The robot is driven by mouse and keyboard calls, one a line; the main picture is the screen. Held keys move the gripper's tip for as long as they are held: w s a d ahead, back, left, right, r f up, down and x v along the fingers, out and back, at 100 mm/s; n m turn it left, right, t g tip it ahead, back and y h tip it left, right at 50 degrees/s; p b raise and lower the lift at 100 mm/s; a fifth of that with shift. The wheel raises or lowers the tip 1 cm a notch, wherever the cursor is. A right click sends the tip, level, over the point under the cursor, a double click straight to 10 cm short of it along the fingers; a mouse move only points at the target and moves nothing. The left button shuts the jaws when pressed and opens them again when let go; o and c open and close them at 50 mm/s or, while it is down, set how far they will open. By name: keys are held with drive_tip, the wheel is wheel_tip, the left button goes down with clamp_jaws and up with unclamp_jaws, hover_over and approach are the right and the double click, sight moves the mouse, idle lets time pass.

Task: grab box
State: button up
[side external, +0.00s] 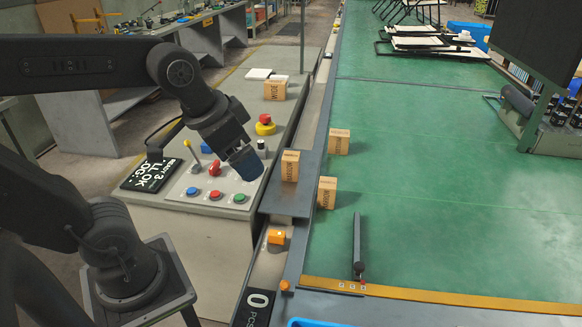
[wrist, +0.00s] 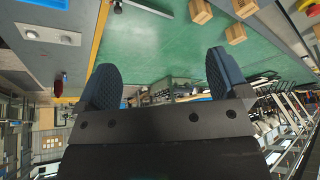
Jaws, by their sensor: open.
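A light brown box (side external: 290,165) stands upright on a dark metal plate beside the conveyor, with dark lettering on it. Two more boxes stand on the green belt, one farther back (side external: 339,141) and one nearer (side external: 327,192). A box marked WIDE (side external: 275,90) stands on the console at the back. My gripper (side external: 247,163) is over the button panel, left of the plate box and apart from it. In the wrist view, my gripper (wrist: 162,75) is open and nothing shows between its fingers; boxes (wrist: 200,11) (wrist: 235,33) show at the upper right, beyond the fingers.
The button panel (side external: 217,187) has a lever and several coloured buttons. A black sign (side external: 152,175) lies left of it. A dark bar (side external: 357,247) stands out over the belt near its yellow front edge (side external: 440,296). The green belt (side external: 440,180) is largely clear.

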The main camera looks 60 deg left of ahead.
drive_tip(key=w+a+r+m+g, duration=0.15)
drive_tip(key=w+a, duration=0.35)
drive_tip(key=w, duration=0.5)
drive_tip(key=m+g, duration=0.4)
drive_tip(key=m, duration=0.3)
hover_over(291, 156)
wheel_tip(291, 156, down, 17)
drive_tip(key=shift+n, duration=0.25)
drive_tip(key=f, duration=0.8)
drive_tip(key=shift+s+d, duration=0.15)
drive_tip(key=shift+s, duration=0.05)
drive_tip(key=shift+w+a+f, duration=0.15)
drive_tip(key=shift+f, duration=1.15)
drive_tip(key=shift+w+a+f, duration=0.1)
drive_tip(key=shift+w+f, duration=0.05)
drive_tip(key=shift+f, duration=1.1)
drive_tip(key=shift+c, duration=0.2)
drive_tip(key=c, duration=1.1)
